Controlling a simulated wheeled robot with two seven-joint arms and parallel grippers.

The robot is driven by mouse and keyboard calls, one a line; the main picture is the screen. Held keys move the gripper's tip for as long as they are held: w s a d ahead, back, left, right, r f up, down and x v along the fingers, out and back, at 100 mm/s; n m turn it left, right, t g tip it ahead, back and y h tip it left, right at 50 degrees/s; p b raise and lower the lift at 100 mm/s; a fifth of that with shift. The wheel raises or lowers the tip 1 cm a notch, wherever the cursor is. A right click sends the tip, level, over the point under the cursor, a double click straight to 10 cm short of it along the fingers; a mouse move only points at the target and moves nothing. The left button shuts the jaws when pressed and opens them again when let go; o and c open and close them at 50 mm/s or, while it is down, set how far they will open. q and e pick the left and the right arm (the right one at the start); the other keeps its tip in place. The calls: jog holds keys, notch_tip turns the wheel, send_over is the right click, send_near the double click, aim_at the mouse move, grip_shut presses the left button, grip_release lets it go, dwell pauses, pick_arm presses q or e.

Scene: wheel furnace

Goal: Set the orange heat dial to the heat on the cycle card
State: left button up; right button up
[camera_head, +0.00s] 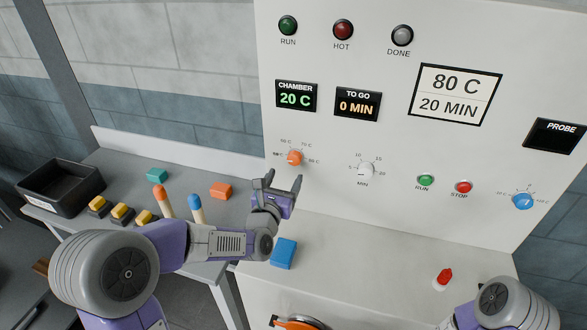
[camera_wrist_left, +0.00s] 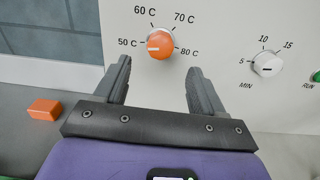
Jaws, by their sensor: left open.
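The orange heat dial (camera_head: 294,158) is on the white furnace panel, below the display reading 20 C. In the left wrist view the dial (camera_wrist_left: 159,46) has a scale of 50, 60, 70 and 80 C, and its white mark points left, near 50 C. The cycle card (camera_head: 455,95) reads 80 C and 20 MIN. My left gripper (camera_head: 284,181) is open and empty, just below and in front of the dial. In the wrist view its fingertips (camera_wrist_left: 158,65) point at the panel on either side below the dial, apart from it. My right gripper is out of view.
The white MIN dial (camera_head: 365,170) is right of the orange one, then the green RUN (camera_head: 426,180) and red STOP (camera_head: 464,187) buttons and a blue dial (camera_head: 523,201). A blue block (camera_head: 283,253) and an orange block (camera_head: 221,190) lie near my left arm.

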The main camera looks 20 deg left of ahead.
aim_at(293, 161)
pick_arm(q)
jog(key=w+p, duration=0.1)
jog(key=w, duration=0.6)
jog(key=shift+w+d, duration=0.1)
jog(key=shift+d, duration=0.05)
jog(key=shift+r, duration=0.1)
